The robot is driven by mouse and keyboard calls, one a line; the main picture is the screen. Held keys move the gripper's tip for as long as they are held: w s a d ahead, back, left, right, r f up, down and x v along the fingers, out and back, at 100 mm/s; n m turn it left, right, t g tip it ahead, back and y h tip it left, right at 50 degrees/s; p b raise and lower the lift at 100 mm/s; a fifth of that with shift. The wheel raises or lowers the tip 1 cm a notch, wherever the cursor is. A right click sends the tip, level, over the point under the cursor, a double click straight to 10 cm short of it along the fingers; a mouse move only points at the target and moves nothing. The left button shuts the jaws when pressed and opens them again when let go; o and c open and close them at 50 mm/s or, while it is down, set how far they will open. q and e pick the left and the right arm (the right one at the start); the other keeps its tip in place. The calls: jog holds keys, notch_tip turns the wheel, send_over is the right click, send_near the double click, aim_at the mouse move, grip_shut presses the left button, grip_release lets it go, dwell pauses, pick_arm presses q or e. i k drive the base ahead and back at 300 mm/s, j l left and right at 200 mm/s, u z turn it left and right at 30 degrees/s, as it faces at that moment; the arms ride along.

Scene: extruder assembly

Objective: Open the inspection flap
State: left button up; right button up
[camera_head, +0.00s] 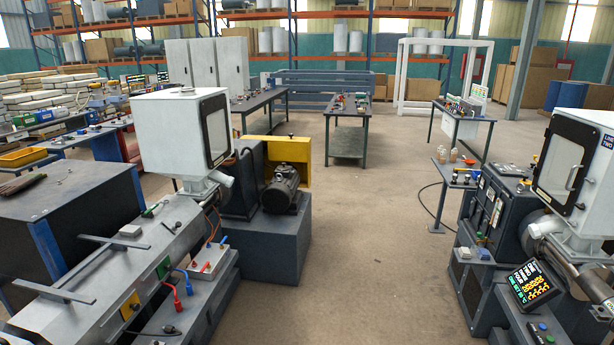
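Two white hopper housings have window panels that could be the inspection flap; I cannot tell which one it is. On the right, a dark-framed glazed panel (571,165) with a light handle is on the white housing (601,212) and looks closed. Neither of my grippers is in view.
The left extruder (105,262) and right machine (490,215) flank a clear concrete floor (365,260). A yellow guard (292,152) and motor (283,188) stand behind the left one. Workbenches (349,110) and shelving fill the back. A lit control panel (533,285) is at right.

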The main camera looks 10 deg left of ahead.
aim_at(179, 217)
jog(key=i+u, duration=0.1)
jog(key=i, duration=0.6)
jog(key=i+l, duration=0.15)
jog(key=i, duration=0.55)
jog(key=i+l+u, duration=0.15)
jog(key=i, duration=0.55)
